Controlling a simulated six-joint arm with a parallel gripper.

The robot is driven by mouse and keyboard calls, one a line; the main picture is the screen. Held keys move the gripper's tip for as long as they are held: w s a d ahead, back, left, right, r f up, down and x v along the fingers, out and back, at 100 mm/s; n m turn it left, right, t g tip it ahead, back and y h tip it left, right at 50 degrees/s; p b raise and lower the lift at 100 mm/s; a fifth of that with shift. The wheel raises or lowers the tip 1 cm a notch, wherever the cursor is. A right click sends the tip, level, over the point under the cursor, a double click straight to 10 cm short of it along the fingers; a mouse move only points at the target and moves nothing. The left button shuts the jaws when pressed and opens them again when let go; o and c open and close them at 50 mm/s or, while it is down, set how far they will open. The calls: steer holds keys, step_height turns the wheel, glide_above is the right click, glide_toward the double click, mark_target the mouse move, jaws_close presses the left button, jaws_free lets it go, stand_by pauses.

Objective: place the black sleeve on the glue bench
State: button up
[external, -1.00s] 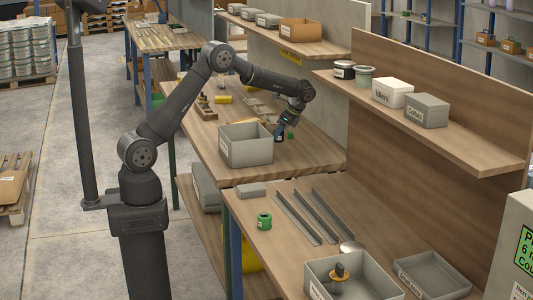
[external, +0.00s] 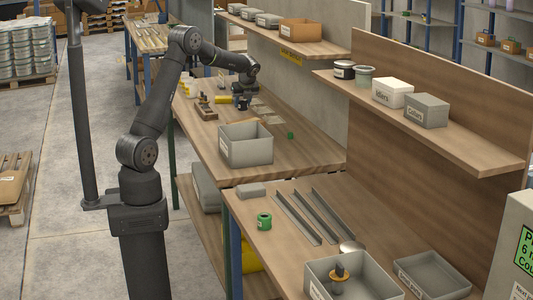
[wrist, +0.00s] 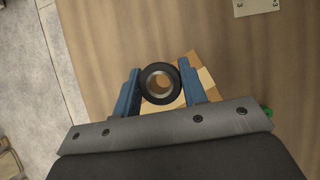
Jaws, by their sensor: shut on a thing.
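The black sleeve (wrist: 160,101) shows in the wrist view as a dark ring with a paler inner wall, its opening facing the camera. My gripper (wrist: 160,86) is shut on it, with one blue finger on each side. In the external view my gripper (external: 242,102) is low over the far part of the middle wooden bench (external: 300,155). The sleeve is too small there to make out clearly. I cannot read which bench is the glue bench.
A grey bin (external: 246,145) and a small green object (external: 290,135) are on the middle bench. Yellow items (external: 222,100) lie left of my gripper. A shelf (external: 430,120) overhangs at right. The near bench holds metal rails (external: 312,215) and a green roll (external: 264,221).

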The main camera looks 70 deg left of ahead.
steer(key=s+a+f, duration=0.1)
steer(key=a+f, duration=0.1)
steer(key=a, duration=0.1)
steer(key=s+a+f, duration=0.1)
steer(key=a+f, duration=0.1)
steer(key=a, duration=0.2)
steer(key=s+a+f, duration=0.1)
steer(key=a+f, duration=0.2)
steer(key=a, duration=0.1)
steer(key=shift+s+a, duration=0.15)
steer(key=shift+s, duration=0.25)
steer(key=shift+f, duration=1.95)
steer(key=shift+f, duration=0.15)
steer(key=o, duration=1.1)
steer(key=shift+r, duration=0.25)
steer(key=v, duration=1.2)
steer(key=shift+f, duration=0.1)
steer(key=shift+f, duration=0.1)
